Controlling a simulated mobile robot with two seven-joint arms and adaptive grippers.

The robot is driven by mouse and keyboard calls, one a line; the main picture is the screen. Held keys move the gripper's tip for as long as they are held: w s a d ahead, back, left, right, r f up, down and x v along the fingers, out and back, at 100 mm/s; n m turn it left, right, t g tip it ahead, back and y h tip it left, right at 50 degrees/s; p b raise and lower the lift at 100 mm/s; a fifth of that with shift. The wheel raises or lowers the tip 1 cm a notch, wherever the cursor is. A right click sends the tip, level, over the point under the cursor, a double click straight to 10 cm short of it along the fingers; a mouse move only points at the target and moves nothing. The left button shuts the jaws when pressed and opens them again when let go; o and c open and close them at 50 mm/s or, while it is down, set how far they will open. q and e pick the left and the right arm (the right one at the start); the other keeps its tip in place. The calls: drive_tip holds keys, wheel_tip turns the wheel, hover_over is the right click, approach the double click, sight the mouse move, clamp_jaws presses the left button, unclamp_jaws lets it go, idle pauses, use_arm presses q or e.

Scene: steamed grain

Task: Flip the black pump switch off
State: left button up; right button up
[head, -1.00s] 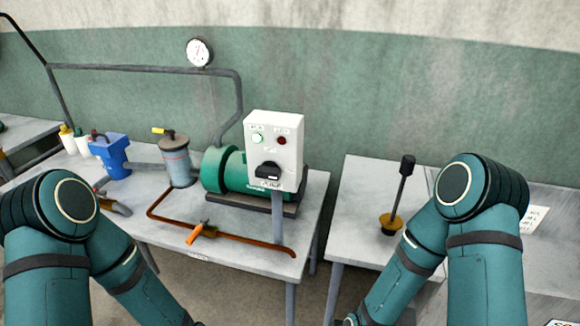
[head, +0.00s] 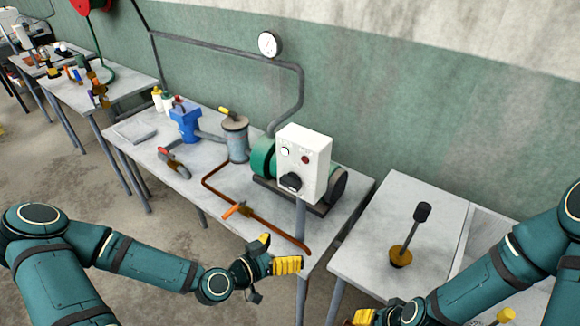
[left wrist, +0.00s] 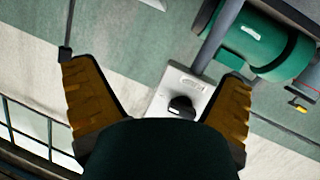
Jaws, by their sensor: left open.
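The black pump switch (head: 290,182) is a dark knob low on the front of a white control box (head: 317,160) on a post at the table's front edge. A pale lamp and a red one sit above it. My left gripper (head: 275,255) is open and empty, below and to the left of the box, apart from it. In the left wrist view the switch (left wrist: 182,106) and the box (left wrist: 165,98) show between the spread yellow fingers (left wrist: 165,100). Part of my right gripper (head: 370,318) shows at the bottom edge of the head view; its jaws are not clear.
A green pump (head: 264,157) stands behind the box. A brown pipe with an orange-handled valve (head: 236,209) runs along the table (head: 165,180). A black plunger-like tool (head: 411,235) stands on the right table (head: 375,225). Open floor lies before the tables.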

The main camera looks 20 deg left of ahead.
sight(287, 185)
use_arm(q)
drive_tip(key=w+a+r+t+y+p, duration=0.15)
drive_tip(key=a+r+t, duration=0.25)
drive_tip(key=a+r, duration=0.4)
drive_tip(key=shift+y, duration=0.25)
drive_tip(key=x, duration=0.4)
drive_tip(key=r+b+x, duration=0.1)
drive_tip(key=x, duration=0.4)
drive_tip(key=b+x, duration=0.1)
drive_tip(key=x, duration=0.4)
drive_tip(key=shift+d+r, duration=0.3)
use_arm(e)
drive_tip(key=shift+w+f, duration=0.1)
drive_tip(key=shift+w, duration=0.05)
use_arm(q)
drive_tip(key=c, duration=1.2)
